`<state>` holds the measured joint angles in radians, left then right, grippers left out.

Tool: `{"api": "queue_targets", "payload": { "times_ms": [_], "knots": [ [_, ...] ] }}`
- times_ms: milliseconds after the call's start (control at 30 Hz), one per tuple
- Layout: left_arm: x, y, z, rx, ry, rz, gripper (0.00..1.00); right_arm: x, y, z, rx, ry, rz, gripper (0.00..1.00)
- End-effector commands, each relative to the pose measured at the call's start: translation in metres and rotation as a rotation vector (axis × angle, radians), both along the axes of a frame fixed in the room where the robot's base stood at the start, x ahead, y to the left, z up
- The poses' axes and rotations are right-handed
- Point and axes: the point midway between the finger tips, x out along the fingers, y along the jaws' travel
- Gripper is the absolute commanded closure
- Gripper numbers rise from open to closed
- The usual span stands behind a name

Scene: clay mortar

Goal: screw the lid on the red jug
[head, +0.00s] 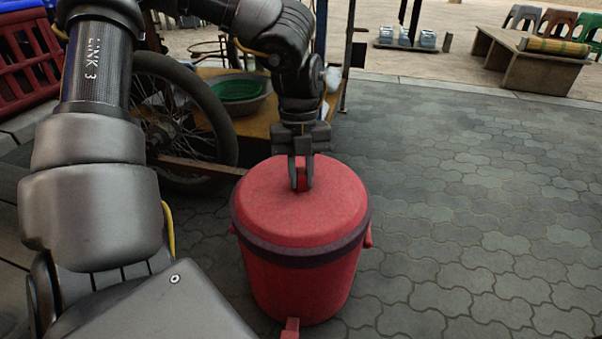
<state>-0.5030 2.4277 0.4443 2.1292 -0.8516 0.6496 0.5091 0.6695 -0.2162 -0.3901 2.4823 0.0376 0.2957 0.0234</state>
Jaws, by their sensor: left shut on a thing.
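The red jug (300,290) stands upright on the paving in the middle of the head view, with a red spout or tap at its lower front. Its red lid (270,208) sits on top, with a dark band around the jug just below it. My left gripper (301,185) points down from above and is shut on the small red knob (302,178) at the lid's centre. The fingers partly cover the knob. I cannot tell how tightly the lid sits on the jug. My right gripper is not in view.
A cart with a spoked wheel (165,120) stands close behind the jug on the left, bearing a bowl with a green basin (237,90). A red crate (25,65) is at far left. A low bench (530,65) stands at back right. Paving on the right is clear.

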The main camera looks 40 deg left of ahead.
Motion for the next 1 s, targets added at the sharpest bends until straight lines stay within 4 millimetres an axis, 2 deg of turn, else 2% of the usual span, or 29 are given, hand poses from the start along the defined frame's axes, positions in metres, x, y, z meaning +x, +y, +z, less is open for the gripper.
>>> {"api": "queue_targets", "payload": {
  "times_ms": [267,433,633,800,1000],
  "knots": [
    [0.0,0.0,0.001,0.0,0.0,-0.025,1.0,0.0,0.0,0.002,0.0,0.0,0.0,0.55],
    [0.0,0.0,0.001,0.001,0.001,-0.163,1.0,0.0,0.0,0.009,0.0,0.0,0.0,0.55],
    [0.0,-0.001,0.0,-0.002,-0.001,-0.223,1.0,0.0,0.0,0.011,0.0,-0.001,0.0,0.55],
    [0.0,-0.001,0.001,-0.001,0.0,-0.37,1.0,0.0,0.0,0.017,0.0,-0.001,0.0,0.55],
    [0.001,-0.001,0.0,-0.002,-0.002,-0.443,1.0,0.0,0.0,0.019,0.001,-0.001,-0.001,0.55]
  ]
}}
